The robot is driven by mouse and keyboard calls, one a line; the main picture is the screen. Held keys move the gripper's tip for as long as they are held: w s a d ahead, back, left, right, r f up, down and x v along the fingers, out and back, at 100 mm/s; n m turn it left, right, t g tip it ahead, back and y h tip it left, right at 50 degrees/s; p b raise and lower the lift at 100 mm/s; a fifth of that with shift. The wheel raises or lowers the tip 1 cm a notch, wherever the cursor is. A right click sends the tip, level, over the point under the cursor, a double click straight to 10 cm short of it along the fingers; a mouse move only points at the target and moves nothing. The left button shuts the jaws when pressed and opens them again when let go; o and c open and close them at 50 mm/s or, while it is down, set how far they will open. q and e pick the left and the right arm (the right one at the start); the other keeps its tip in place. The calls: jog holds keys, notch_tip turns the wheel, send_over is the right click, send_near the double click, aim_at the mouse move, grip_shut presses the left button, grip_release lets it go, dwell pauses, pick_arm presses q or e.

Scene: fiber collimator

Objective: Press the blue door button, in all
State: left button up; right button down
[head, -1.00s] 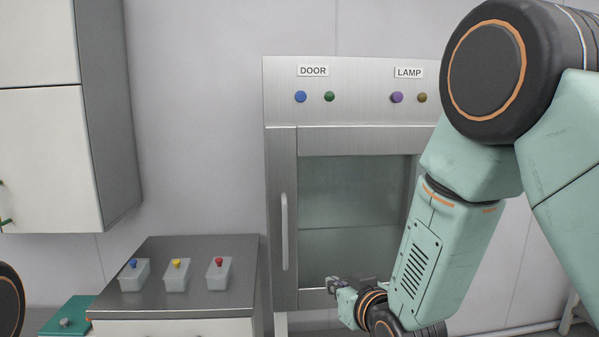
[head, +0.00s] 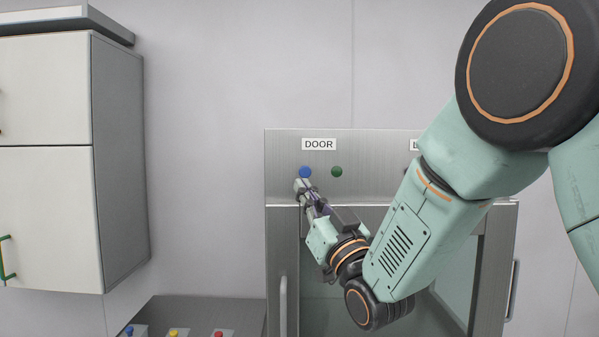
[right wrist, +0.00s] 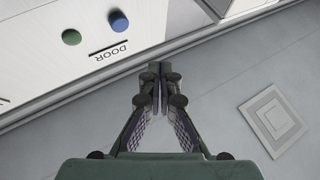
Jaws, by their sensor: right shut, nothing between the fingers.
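The blue door button (head: 305,172) sits on the metal panel under the DOOR label (head: 319,144), left of a green button (head: 336,172). My right gripper (head: 302,186) is shut and empty, its tips just below the blue button in the head view. In the right wrist view the shut fingertips (right wrist: 155,72) show apart from the blue button (right wrist: 118,21), which lies up and to the left of them. The green button (right wrist: 71,37) shows further left. My left gripper is not in view.
The metal cabinet (head: 390,160) stands against the wall, with a handle (head: 283,305) at its left. My right arm hides much of its front and the LAMP buttons. A white wall cupboard (head: 45,205) hangs at left. A counter (head: 170,312) with small coloured-knob containers stands below.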

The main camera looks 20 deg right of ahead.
aim_at(305, 172)
jog(key=shift+t+y, duration=0.4)
jog(key=shift+t, duration=0.1)
jog(key=w+d, duration=0.1)
jog(key=w, duration=0.1)
jog(key=w+d+r, duration=0.1)
jog(key=w, duration=0.1)
jog(key=w+d, duration=0.1)
jog(key=w, duration=0.1)
jog(key=shift+w+r+p, duration=0.35)
jog(key=shift+r+p, duration=0.05)
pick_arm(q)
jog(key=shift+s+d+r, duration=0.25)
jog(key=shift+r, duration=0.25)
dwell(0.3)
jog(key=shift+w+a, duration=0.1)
pick_arm(e)
jog(key=shift+w+a+f, duration=0.1)
jog(key=shift+w+a, duration=0.1)
jog(key=shift+a, duration=0.05)
